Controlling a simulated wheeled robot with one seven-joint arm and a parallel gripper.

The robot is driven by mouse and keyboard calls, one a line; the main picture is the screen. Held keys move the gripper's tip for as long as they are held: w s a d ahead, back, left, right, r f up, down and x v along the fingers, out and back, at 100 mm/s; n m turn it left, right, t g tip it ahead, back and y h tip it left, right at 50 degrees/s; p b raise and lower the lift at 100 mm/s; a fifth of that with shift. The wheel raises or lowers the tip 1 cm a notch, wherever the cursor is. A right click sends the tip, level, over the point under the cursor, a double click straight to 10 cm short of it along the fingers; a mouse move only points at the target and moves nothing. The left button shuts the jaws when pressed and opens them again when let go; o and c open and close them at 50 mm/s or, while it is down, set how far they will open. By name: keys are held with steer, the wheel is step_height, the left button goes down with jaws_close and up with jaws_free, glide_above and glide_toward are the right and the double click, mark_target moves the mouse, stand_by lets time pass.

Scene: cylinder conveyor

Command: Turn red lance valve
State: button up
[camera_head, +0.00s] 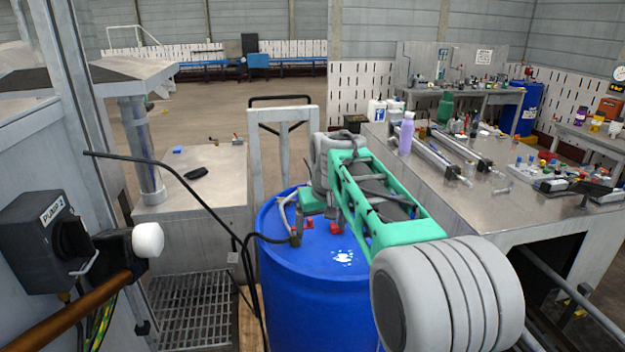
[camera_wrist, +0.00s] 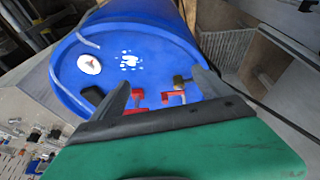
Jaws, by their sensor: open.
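The red lance valve handle (camera_wrist: 172,97) shows in the wrist view beside a small brass-coloured fitting (camera_wrist: 180,82), on top of the blue drum (camera_wrist: 165,45). Another red piece (camera_wrist: 138,97) is left of it. My gripper (camera_wrist: 161,77) is open, with one finger on each side of these red parts; I see no contact. In the head view the blue drum (camera_head: 318,310) stands in the middle and my gripper (camera_head: 311,220) points down over its lid. Red parts (camera_head: 335,226) show near the fingers there, partly hidden by my gripper and arm.
The Pump 2 box (camera_head: 45,240) with a white knob (camera_head: 147,240) is at left. A cluttered metal workbench (camera_head: 450,185) stands right. A metal block (camera_head: 195,220) is behind left.

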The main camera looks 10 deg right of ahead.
steer(key=p, duration=0.3)
glide_toward(311, 220)
steer(key=x, duration=0.9)
steer(key=shift+w+a+f, duration=0.1)
steer(key=shift+w+f, duration=0.1)
steer(key=shift+w, duration=0.1)
steer(key=shift+f, duration=0.3)
